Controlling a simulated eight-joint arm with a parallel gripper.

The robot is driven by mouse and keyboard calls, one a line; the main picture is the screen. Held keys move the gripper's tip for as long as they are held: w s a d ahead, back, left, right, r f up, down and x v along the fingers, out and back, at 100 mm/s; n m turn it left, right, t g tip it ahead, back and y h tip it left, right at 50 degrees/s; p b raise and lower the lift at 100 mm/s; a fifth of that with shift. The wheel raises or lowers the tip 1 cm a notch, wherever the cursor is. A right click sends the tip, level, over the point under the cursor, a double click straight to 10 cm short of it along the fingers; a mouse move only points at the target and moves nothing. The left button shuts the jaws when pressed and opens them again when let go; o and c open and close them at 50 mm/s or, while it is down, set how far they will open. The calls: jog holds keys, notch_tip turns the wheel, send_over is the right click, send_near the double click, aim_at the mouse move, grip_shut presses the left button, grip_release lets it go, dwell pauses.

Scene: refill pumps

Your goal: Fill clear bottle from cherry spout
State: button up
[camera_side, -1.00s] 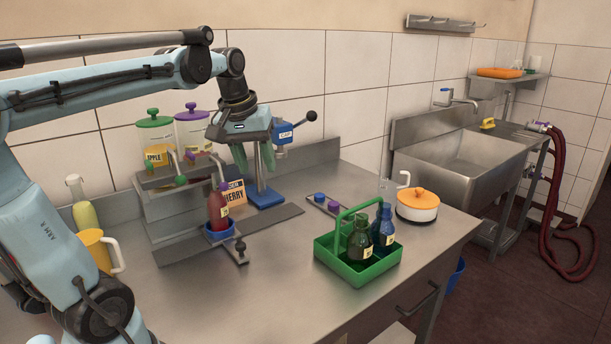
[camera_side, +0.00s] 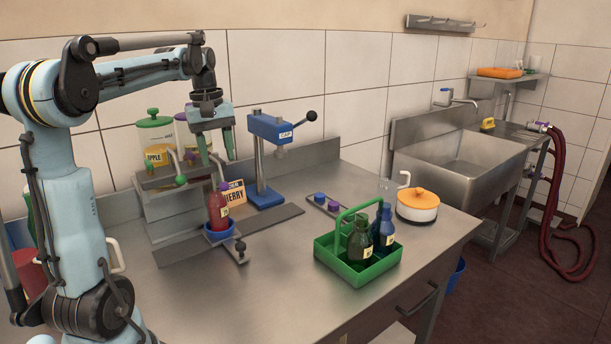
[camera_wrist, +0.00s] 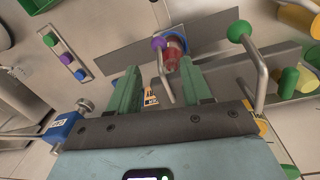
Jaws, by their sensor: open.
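A bottle (camera_side: 218,210) that looks red stands upright in a blue cup-shaped holder (camera_side: 220,234); it also shows in the wrist view (camera_wrist: 172,55). I cannot tell how much of the red is liquid. The CHERRY sign (camera_side: 234,195) stands behind it. The purple-lidded tank (camera_side: 182,136) is partly hidden by my gripper. A spout lever with a purple knob (camera_wrist: 158,43) shows beside the bottle in the wrist view. My gripper (camera_side: 217,150) is open and empty above the bottle and spouts, fingers pointing down; in the wrist view its fingers (camera_wrist: 160,86) lie either side of the purple-knobbed lever.
The APPLE tank (camera_side: 155,138) with a green lid and green-knobbed lever (camera_wrist: 240,31) is beside it. A blue CAP press (camera_side: 270,130) stands to the right. A green carrier (camera_side: 338,268) holds two bottles. Caps (camera_side: 326,202) and an orange-lidded pot (camera_side: 418,205) lie farther right. The front counter is clear.

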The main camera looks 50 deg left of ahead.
aim_at(220, 170)
jog(key=shift+w+f, duration=0.2)
jog(key=shift+f, duration=2.9)
grip_shut()
